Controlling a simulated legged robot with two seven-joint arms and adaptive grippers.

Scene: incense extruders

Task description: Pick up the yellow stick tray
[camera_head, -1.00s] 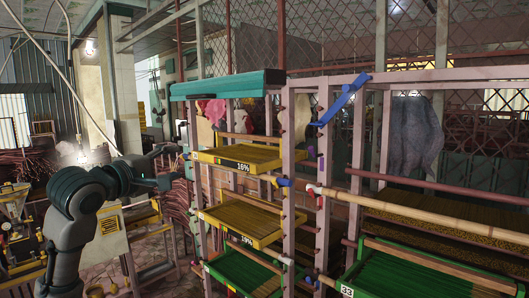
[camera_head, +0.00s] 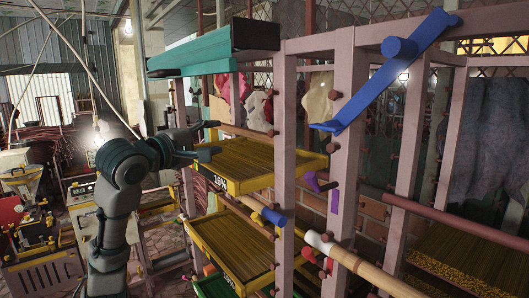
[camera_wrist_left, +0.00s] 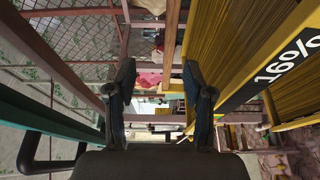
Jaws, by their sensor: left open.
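The upper yellow stick tray (camera_head: 262,186), full of thin brown sticks, lies on the rack and bears a "16%" label. In the left wrist view its yellow rim (camera_wrist_left: 233,62) runs along the right side. My left gripper (camera_head: 208,140) is open at the tray's near-left end. In the left wrist view the gripper (camera_wrist_left: 160,80) has nothing between its fingertips, and its right finger is close to the tray rim; I cannot tell whether they touch. A second yellow tray (camera_head: 205,238) lies one level below. My right gripper is not in view.
Rack posts (camera_head: 287,130) stand right of the trays. A teal-and-black piece (camera_head: 215,50) sits above the upper tray. A blue bracket (camera_head: 385,75) and a bamboo pole (camera_head: 355,262) stick out at the right. A green tray (camera_head: 215,285) is lowest.

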